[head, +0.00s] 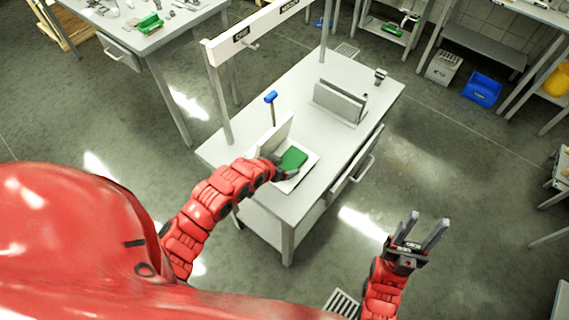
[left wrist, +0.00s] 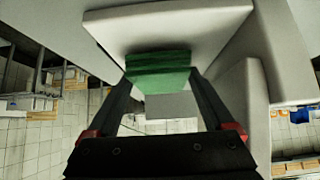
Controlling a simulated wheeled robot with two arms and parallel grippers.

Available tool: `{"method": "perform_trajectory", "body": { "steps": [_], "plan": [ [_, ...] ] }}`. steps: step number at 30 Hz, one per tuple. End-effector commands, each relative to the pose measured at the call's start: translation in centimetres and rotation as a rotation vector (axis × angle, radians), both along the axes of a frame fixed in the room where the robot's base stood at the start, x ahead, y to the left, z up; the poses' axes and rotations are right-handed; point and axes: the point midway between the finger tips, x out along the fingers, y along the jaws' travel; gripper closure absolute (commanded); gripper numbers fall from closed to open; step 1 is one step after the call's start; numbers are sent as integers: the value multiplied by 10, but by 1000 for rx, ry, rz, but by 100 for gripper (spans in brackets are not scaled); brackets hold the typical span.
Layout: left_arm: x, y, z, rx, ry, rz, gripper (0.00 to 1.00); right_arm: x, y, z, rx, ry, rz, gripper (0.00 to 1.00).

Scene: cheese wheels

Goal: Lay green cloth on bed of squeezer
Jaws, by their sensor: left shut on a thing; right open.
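The green cloth (head: 293,158) is a small folded green block at the squeezer. My left gripper (head: 285,170) is shut on it. In the left wrist view the cloth (left wrist: 158,77) sits between the fingertips of my left gripper (left wrist: 160,88), close to a pale flat plate. The squeezer is white, with a flat bed (head: 309,170) under and around the cloth, an upright plate (head: 276,134) and a blue-topped lever (head: 270,97). I cannot tell whether the cloth touches the bed. My right gripper (head: 420,232) is open and empty, off the table's right side.
The squeezer stands on a grey-white workbench (head: 345,75) with an overhead frame (head: 250,35). A grey upright holder (head: 340,102) and a small dark-topped item (head: 380,76) stand farther back. The bench between is clear. Another table (head: 165,35) is at upper left; a blue bin (head: 482,88) is on the floor.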

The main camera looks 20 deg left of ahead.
Motion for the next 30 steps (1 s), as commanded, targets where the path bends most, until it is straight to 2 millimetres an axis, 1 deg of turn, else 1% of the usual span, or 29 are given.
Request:
{"method": "perform_trajectory", "body": {
  "steps": [1, 4, 11, 14, 15, 17, 23, 26, 30],
  "plan": [
    [-1, -1, -3, 0, 2, -2, 76, 0, 0, 4, 0, 0, 0, 50],
    [0, -1, -7, 0, -2, -1, 76, 0, 0, 4, 0, 0, 0, 50],
    [1, -1, -8, 0, -3, -1, 76, 0, 0, 3, 0, 0, 0, 50],
    [0, -1, -12, -1, -3, 0, 76, 0, 0, 0, 0, 0, 0, 50],
    [0, -1, -11, -1, -3, 0, 10, 0, 0, 1, 0, 0, 0, 50],
    [0, -1, -11, -1, -2, 0, 0, 0, 0, 1, 0, 0, 0, 50],
    [0, -1, -10, -1, -2, 0, 0, 0, 0, 2, 0, 0, 0, 50],
    [0, -1, -6, 0, -2, -1, 0, 0, 0, 5, 0, 0, 0, 50],
    [-6, 3, -1, 0, -4, 1, 0, 0, 0, 1, 0, 0, 0, 50]
  ]
}}
